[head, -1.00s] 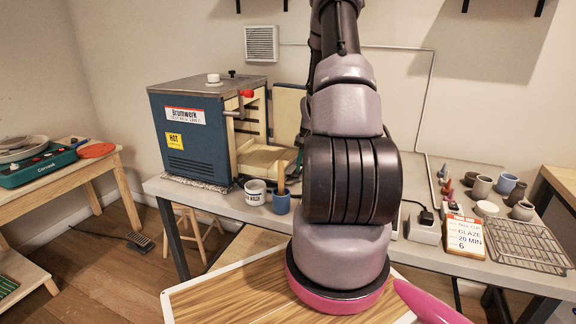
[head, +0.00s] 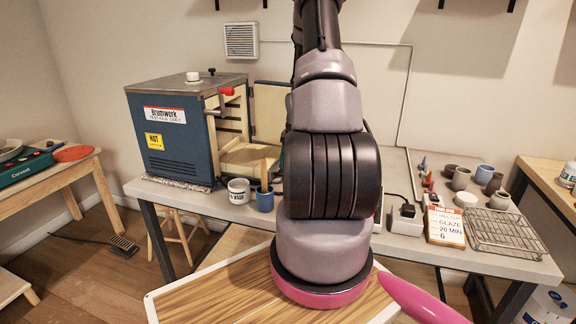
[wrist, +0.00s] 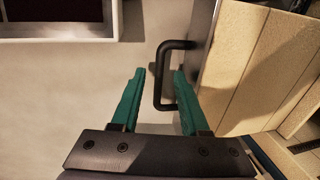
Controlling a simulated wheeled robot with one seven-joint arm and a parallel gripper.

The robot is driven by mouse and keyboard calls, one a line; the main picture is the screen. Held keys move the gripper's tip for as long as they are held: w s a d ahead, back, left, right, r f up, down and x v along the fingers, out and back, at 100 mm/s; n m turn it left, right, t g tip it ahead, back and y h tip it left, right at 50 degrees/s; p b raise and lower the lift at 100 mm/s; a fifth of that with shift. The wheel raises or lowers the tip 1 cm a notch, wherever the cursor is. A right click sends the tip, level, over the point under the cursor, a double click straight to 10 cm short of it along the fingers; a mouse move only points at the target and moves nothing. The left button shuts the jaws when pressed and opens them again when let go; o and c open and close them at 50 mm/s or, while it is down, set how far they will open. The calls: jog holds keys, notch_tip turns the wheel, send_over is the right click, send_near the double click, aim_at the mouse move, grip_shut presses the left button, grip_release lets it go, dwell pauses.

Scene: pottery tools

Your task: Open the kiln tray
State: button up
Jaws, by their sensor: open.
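The blue kiln (head: 180,130) stands on the left of the grey bench, its front facing right and its door (head: 268,112) swung open. A cream tray or shelf (head: 250,157) shows low in its opening, partly hidden by my arm. In the wrist view, a black bar handle (wrist: 161,75) is fixed to a dark plate edging pale cream slabs (wrist: 245,70). My gripper (wrist: 158,72) is open with its teal fingers on either side of the handle's bar, not closed on it. My gripper is hidden behind my arm in the head view.
A white mug (head: 239,190) and a blue cup (head: 265,200) stand at the bench's front edge by the kiln. A glaze card (head: 445,227), a wire rack (head: 507,233) and several small pots stand at the right. A pale-framed dark box (wrist: 60,38) is at the wrist view's upper left.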

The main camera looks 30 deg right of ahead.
notch_tip(320, 180, up, 10)
jog(key=s+d, duration=0.1)
jog(key=shift+s, duration=0.25)
jog(key=shift+r, duration=0.1)
jog(key=s+a+r+n+t, duration=0.1)
jog(key=s+a+r+n, duration=0.1)
jog(key=a+r, duration=0.75)
jog(key=s+a+r+n+t, duration=0.1)
jog(key=s+a+r+t, duration=0.15)
jog(key=a+r, duration=0.7)
jog(key=s+a+r+n+t, duration=0.1)
jog(key=s+a+r, duration=0.4)
jog(key=s, duration=0.3)
jog(key=s+a+r+n+t, duration=0.1)
jog(key=s+a+r, duration=0.3)
jog(key=s, duration=0.4)
jog(key=shift+a+r+n+y, duration=0.4)
jog(key=shift+a+n, duration=0.3)
jog(key=shift+a, duration=0.1)
